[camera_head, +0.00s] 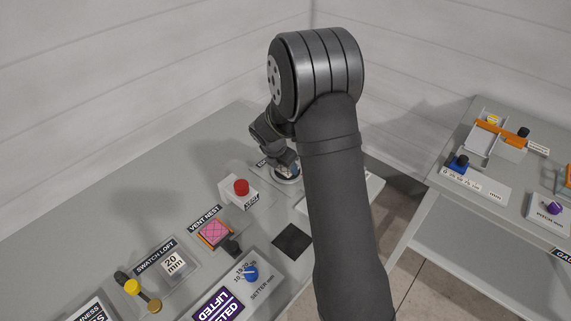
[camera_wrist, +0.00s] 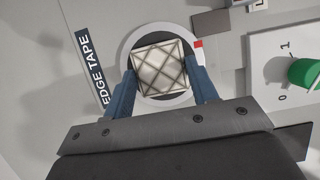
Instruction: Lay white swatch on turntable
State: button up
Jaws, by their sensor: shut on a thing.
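The white swatch (camera_wrist: 158,65), a square with a dark diamond line pattern, sits between the two blue fingers of my gripper (camera_wrist: 161,77) in the wrist view. My gripper is shut on it. The turntable (camera_wrist: 150,27), a pale round disc with a red mark at its edge, lies directly beneath the swatch. I cannot tell whether the swatch touches it. In the head view my gripper (camera_head: 284,164) is at the turntable (camera_head: 289,181), which is partly hidden by my arm; the swatch cannot be made out there.
An EDGE TAPE label (camera_wrist: 93,68) lies left of the turntable. A red button on a white box (camera_head: 241,188), a pink swatch in the vent nest (camera_head: 214,234) and a blue setter knob (camera_head: 251,273) stand nearer. A dark square (camera_head: 292,242) lies on the bench. Another table is at right.

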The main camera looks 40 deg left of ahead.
jog(key=o, duration=0.9)
jog(key=shift+o, duration=0.2)
jog(key=v, duration=1.2)
jog(key=x, duration=1.2)
notch_tip(320, 180, up, 2)
jog(key=shift+r, duration=0.85)
